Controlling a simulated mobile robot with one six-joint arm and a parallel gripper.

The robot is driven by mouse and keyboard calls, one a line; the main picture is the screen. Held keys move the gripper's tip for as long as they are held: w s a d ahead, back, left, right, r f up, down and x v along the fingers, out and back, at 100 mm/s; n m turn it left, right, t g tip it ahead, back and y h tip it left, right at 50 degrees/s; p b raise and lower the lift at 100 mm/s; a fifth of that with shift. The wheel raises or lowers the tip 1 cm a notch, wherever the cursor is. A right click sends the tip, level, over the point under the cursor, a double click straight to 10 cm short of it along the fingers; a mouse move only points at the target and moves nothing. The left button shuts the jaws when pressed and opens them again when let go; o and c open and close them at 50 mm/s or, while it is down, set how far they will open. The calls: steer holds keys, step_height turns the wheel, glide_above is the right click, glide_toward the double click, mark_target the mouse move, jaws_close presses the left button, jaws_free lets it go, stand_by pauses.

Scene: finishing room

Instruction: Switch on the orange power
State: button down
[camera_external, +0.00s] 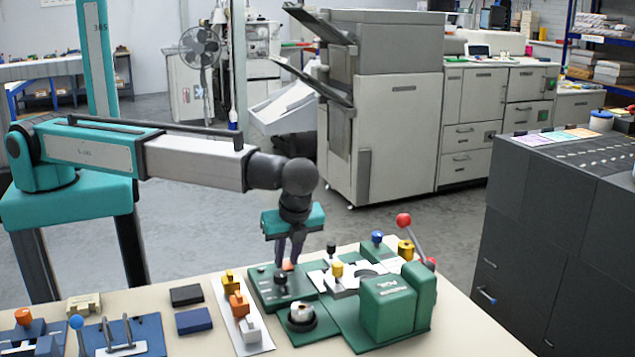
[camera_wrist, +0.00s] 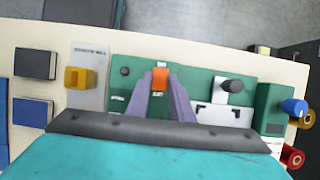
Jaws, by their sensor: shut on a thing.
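The orange switch (camera_wrist: 160,78) is a small block standing on the green panel (camera_wrist: 202,88). In the external view only a bit of it (camera_external: 288,266) shows below my fingers. My gripper (camera_wrist: 160,84) reaches down from above with its two purple-grey fingers, one on each side of the orange switch, shut on it. In the external view my gripper (camera_external: 290,260) is at the back of the green panel (camera_external: 262,286). Whether the switch is on or off cannot be told.
A black knob (camera_external: 281,279) stands just in front of my gripper. A white strip with yellow, orange and white blocks (camera_external: 247,327) lies to the left. A green box (camera_external: 388,308) and a red-balled lever (camera_external: 404,220) stand to the right. Dark blocks (camera_external: 187,295) lie further left.

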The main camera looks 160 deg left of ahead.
steer(key=c, duration=1.6)
jaws_free()
steer(key=shift+o, duration=0.2)
steer(key=shift+w+r, duration=0.1)
steer(key=shift+r, duration=0.05)
steer(key=b+v, duration=0.2)
steer(key=v, duration=1.1)
steer(key=shift+r, duration=0.2)
steer(key=shift+w, duration=0.1)
